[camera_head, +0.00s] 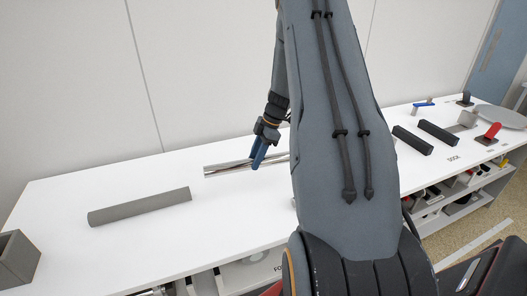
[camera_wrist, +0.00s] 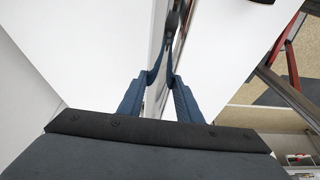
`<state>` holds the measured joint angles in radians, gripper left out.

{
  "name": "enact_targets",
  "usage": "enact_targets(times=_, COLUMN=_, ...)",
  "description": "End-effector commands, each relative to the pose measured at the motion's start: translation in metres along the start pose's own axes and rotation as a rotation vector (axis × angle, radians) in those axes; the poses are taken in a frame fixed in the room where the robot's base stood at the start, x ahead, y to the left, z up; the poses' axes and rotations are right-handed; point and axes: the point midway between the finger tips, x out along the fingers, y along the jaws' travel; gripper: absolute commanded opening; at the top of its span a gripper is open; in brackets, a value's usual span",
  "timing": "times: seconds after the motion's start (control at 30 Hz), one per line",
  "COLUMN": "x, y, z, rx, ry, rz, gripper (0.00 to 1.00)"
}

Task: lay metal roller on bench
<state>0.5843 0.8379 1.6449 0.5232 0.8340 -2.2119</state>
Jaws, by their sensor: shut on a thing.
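The metal roller (camera_head: 226,169) is a shiny, slim bar lying level at the middle of the white bench (camera_head: 75,190). My gripper (camera_head: 257,162), with blue fingers, is shut on it from above. My arm hides the roller's right part. I cannot tell whether the roller touches the bench top or hangs just above it. In the wrist view, my gripper (camera_wrist: 158,98) has a finger on each side of the roller (camera_wrist: 157,50), which runs away up the picture as a bright strip.
A dull grey bar (camera_head: 140,207) lies on the bench to the left of the roller. A grey open box (camera_head: 18,258) stands at the left front corner. Black blocks (camera_head: 437,133) and a red-handled tool (camera_head: 490,133) lie on the right. White bench surface is clear around the roller's left end.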

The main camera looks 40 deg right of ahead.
Motion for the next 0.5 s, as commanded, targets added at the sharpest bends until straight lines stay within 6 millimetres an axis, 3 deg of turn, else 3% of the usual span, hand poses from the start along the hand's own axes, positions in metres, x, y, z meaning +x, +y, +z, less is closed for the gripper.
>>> enact_targets(times=0.2, x=-0.010, y=-0.005, z=0.022, rx=-0.074, ry=0.000, rz=-0.029, gripper=0.00)
enact_targets(times=0.5, x=0.006, y=-0.005, z=0.028, rx=-0.075, ry=0.001, rz=-0.031, gripper=0.00)
